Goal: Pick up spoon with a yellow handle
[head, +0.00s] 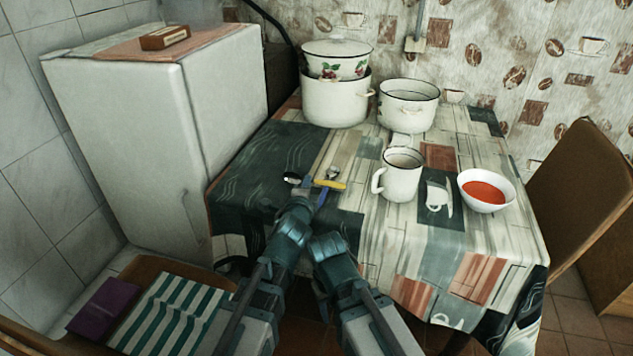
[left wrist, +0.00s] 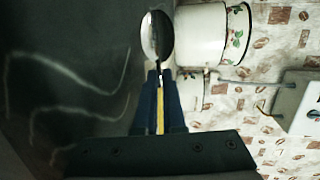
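The spoon with a yellow handle shows in the left wrist view, its shiny bowl (left wrist: 157,36) beyond my fingertips and its yellow handle between the fingers. In the head view its yellow handle (head: 331,184) is over the dark left part of the tablecloth. My left gripper (head: 304,188) is at the spoon; in the left wrist view its two dark fingers (left wrist: 160,76) lie close along both sides of the handle. I cannot tell if the spoon is clear of the cloth. My right gripper (head: 326,242) is near the table's front edge, its fingers not clear.
A white mug (head: 400,178) and a bowl of red soup (head: 484,193) stand to the right. White pots (head: 335,100) stand at the back. A white fridge (head: 150,125) is at the left.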

